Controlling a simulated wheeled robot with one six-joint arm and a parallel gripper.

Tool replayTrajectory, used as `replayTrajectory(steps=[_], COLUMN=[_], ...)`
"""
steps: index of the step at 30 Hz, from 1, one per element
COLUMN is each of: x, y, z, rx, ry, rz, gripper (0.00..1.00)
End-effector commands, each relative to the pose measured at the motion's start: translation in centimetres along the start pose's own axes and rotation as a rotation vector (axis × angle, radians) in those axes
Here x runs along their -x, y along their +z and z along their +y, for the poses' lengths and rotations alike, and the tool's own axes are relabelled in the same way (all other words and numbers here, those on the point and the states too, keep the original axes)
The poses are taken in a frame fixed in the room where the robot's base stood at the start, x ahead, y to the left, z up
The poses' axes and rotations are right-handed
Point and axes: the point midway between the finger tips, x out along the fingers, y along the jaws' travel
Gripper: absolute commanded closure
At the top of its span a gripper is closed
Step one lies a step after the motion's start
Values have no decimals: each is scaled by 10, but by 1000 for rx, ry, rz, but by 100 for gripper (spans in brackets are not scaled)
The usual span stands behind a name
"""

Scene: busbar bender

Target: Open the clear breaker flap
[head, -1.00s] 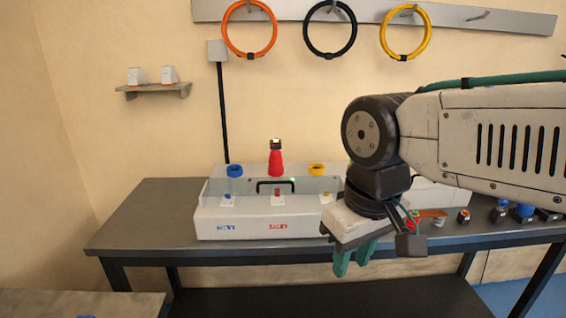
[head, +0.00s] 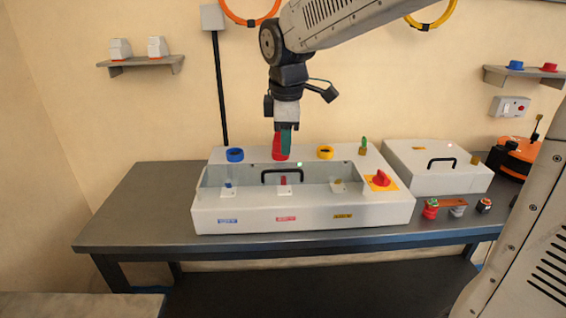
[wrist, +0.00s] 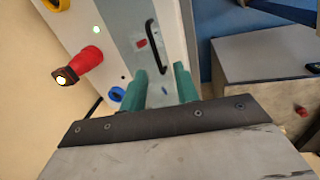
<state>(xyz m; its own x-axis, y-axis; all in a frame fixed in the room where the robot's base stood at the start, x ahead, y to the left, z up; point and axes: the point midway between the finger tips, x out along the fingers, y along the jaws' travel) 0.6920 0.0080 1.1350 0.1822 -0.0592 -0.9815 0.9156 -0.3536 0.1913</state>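The clear flap (head: 310,180) lies over the recess of a white breaker box on the table and looks shut. Its black handle (head: 281,171) stands near the back middle. The clear flap (wrist: 127,30) and its black handle (wrist: 154,46) also show in the wrist view.
A blue ring (head: 235,155) and a yellow ring (head: 325,153) flank the red post. A second white box (head: 435,182) with a handle stands further right. The table's left end is clear.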

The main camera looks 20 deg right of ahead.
Motion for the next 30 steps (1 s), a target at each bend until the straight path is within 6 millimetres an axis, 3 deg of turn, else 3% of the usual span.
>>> replayTrajectory(steps=[5,18,29,30], x=[-13,-76,-83,-82], y=[-7,-5,-5,-5], z=[10,10,10,10], rx=[55,52,51,51], ry=[2,1,4,4], rz=[-2,-2,0,0], gripper=[69,69,69,75])
